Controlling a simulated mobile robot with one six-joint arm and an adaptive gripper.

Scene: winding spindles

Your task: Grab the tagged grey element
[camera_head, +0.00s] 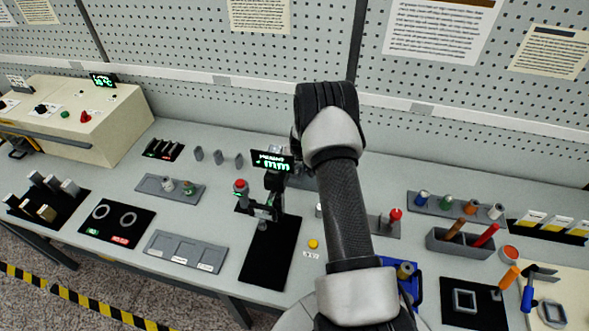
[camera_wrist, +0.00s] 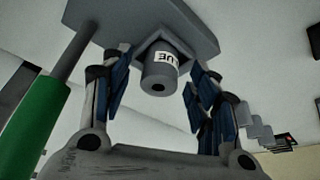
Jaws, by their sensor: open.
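In the wrist view a grey cylindrical element (camera_wrist: 158,74) with a white tag, its letters partly readable as "LUE", sits against a grey angular plate (camera_wrist: 150,18). It has a small dark hole in its near end. My gripper (camera_wrist: 157,88) is open, with one blue-padded finger to each side of the element. A gap shows on both sides, and I cannot tell whether any pad touches it.
A green cylinder (camera_wrist: 38,115) on a grey rod stands close left of my gripper in the wrist view. In the head view, a display stand (camera_head: 272,162) is left of my arm, a red-knobbed piece (camera_head: 395,215) right. Trays and a grey box (camera_head: 462,244) crowd the bench.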

